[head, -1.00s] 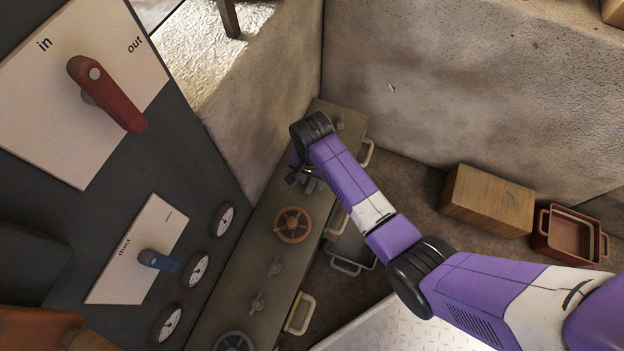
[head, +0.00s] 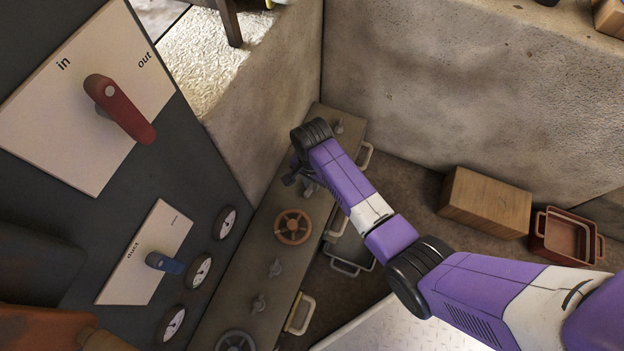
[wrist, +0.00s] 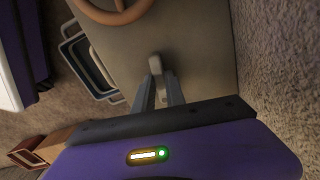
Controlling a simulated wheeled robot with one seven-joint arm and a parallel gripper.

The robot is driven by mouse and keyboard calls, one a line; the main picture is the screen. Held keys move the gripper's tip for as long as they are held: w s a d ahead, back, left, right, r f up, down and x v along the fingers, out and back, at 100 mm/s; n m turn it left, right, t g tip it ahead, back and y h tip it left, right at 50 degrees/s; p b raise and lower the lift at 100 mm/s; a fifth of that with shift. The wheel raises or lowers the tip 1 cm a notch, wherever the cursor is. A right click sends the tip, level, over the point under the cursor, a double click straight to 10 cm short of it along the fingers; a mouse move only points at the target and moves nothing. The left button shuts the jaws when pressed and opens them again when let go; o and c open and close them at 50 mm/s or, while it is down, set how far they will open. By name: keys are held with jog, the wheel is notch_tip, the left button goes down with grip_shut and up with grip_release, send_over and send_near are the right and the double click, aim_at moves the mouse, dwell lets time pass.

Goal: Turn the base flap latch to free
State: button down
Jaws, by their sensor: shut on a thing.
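In the wrist view, the two fingers of my gripper (wrist: 157,92) reach up to a small grey latch (wrist: 155,66) on the flat metal bench top. The gripper is shut on this latch, with a finger on each side. In the head view, my gripper (head: 296,177) is low over the bench, beyond the orange handwheel, and partly hidden by my purple wrist. A grey latch part (head: 308,188) shows just beside the fingers. No marking for free is readable near it.
The orange handwheel (head: 293,227) is close to my gripper. A dark panel at left carries a red lever (head: 122,112), a blue lever (head: 166,263) and gauges. A wooden box (head: 485,203) and red bin (head: 566,236) lie on the floor.

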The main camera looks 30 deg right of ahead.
jog(key=m+p, duration=0.3)
jog(key=shift+r, duration=0.25)
jog(key=m+p, duration=0.3)
jog(key=m, duration=0.2)
jog(key=shift+f, duration=0.1)
jog(key=m+p, duration=0.1)
jog(key=m, duration=0.2)
jog(key=shift+m, duration=0.3)
jog(key=shift+f+m+p, duration=0.15)
jog(key=shift+m+p, duration=0.65)
jog(key=shift+m, duration=1.5)
jog(key=c, duration=1.4)
grip_release()
notch_tip(320, 180, up, 8)
jog(key=p, duration=0.4)
jog(key=shift+f, duration=0.1)
